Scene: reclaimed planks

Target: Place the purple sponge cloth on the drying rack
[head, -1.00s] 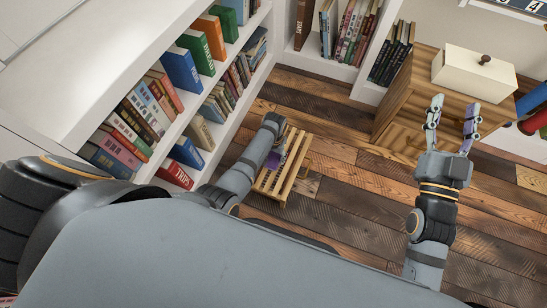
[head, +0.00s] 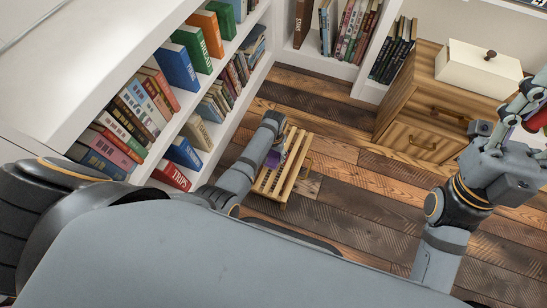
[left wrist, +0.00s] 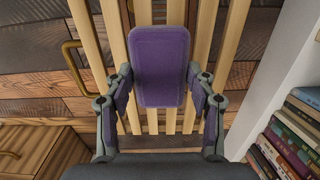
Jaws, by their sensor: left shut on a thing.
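The purple sponge cloth (left wrist: 160,62) is between the fingers of my left gripper (left wrist: 160,85), flat and wide in the left wrist view. It lies over the pale wooden slats of the drying rack (left wrist: 237,40); whether it touches them, I cannot tell. In the head view the rack (head: 291,176) stands on the plank floor. My left gripper (head: 273,157) is over its left side and mostly hidden by my forearm; only a bit of purple shows there. My right gripper (head: 527,98) is at the right edge, away from the rack, its fingers overlapping and partly cut off.
A white bookshelf (head: 225,72) full of books stands close on the left of the rack. Plank floor (head: 330,200) lies free right of the rack.

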